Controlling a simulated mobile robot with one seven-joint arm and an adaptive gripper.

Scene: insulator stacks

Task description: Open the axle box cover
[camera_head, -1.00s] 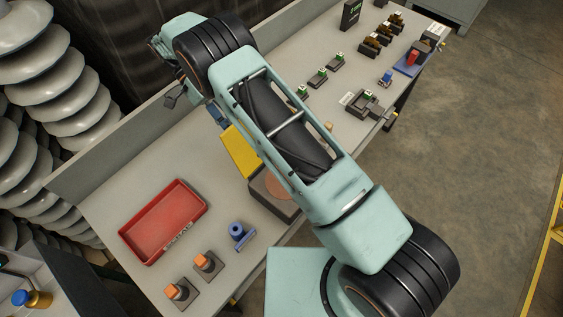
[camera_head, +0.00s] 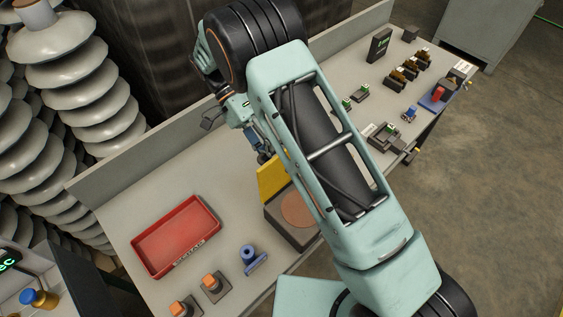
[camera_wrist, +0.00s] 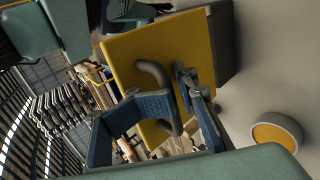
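The axle box (camera_head: 286,236) is a dark square box on the bench with a copper-coloured round face on top. Its yellow cover (camera_head: 270,178) stands raised at the box's back-left edge, partly hidden by my arm. In the wrist view the cover (camera_wrist: 122,60) fills the middle and carries a dark curved handle (camera_wrist: 153,72). My gripper (camera_wrist: 180,97) has its two blue-grey fingers on either side of this handle, close against it, and appears shut on it. In the head view my gripper (camera_head: 262,152) is at the cover's upper edge, mostly hidden by my arm.
A red tray (camera_head: 176,238), a blue part (camera_head: 250,258) and two orange-topped blocks (camera_head: 213,283) are on the near bench. Several small parts and a black display (camera_head: 378,45) are farther right. A low wall (camera_head: 140,165) runs along the bench's left edge.

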